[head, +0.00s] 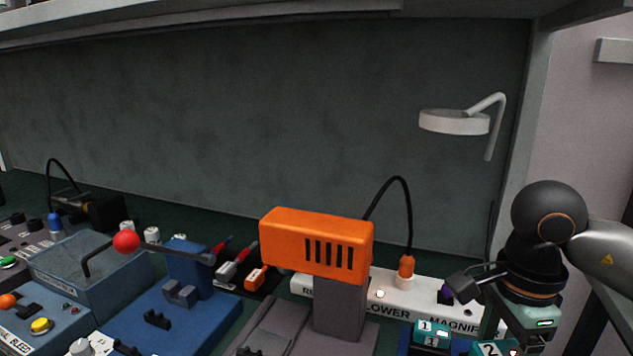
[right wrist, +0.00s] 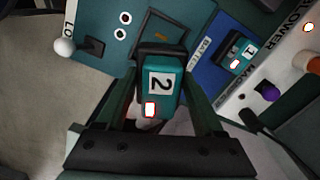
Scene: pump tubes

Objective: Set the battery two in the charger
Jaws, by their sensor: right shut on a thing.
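Battery two, a teal block with a white "2" label and a red light, shows in the right wrist view (right wrist: 158,90). It sits between the fingers of my right gripper (right wrist: 163,100), which is shut on it. In the head view its label (head: 488,349) shows at the bottom edge, below my right wrist. The blue charger (right wrist: 207,75) lies right of battery two in the right wrist view. Battery one (right wrist: 236,54) stands in it with a red light; it also shows in the head view (head: 432,333). The gap between battery two and the charger is unclear. My left gripper is out of view.
A white power strip (head: 375,280) with an orange plug (head: 405,272) and a purple knob runs behind the charger. An orange-headed machine (head: 316,243) stands left of it. A blue-grey panel (right wrist: 105,45) with a white-tipped lever (right wrist: 65,47) lies left of battery two in the wrist view.

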